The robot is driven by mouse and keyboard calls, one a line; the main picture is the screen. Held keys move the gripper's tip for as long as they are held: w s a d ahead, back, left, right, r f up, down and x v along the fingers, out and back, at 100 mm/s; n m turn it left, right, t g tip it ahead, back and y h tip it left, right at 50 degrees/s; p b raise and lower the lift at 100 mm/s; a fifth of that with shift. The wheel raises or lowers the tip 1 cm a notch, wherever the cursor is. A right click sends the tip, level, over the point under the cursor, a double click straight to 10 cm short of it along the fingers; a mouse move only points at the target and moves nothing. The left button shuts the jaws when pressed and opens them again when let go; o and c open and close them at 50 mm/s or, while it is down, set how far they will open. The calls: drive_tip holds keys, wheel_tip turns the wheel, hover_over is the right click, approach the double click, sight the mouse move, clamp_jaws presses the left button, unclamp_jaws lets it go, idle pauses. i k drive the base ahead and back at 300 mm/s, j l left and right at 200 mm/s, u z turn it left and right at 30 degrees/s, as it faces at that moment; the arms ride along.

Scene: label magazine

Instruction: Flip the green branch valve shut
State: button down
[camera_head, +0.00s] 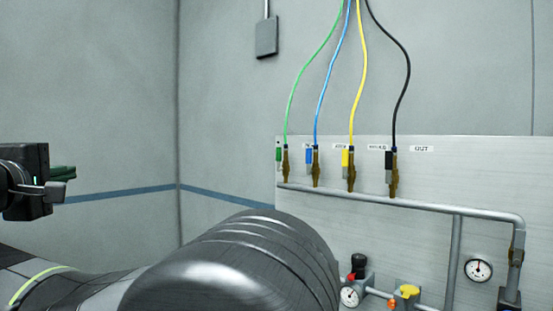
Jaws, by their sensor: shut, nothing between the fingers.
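The green branch valve (279,155) is at the left end of a row of valves on the grey panel. Its small green handle stands upright, close beside a brass body, with a green hose running up from it. Whether its passage is open or shut cannot be told at this size. My gripper (58,190) is at the far left edge of the view, shut and empty. It is well apart from the valve, and part of it is cut off by the picture's edge.
Blue (309,156), yellow (345,158) and black (390,161) valves stand to the right of the green one, above a grey manifold pipe (450,208). Gauges (478,269) and fittings sit lower right. My arm fills the lower middle.

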sight(278, 150)
drive_tip(key=i+j+z, duration=0.25)
drive_tip(key=z, duration=0.2)
drive_tip(key=i+j+z, duration=0.25)
drive_tip(key=j+z, duration=0.2)
drive_tip(key=i+j+z, duration=0.2)
drive_tip(key=j+z, duration=0.2)
drive_tip(key=i+j+z, duration=0.1)
drive_tip(key=j+z, duration=0.55)
drive_tip(key=j, duration=0.3)
drive_tip(key=i, duration=0.05)
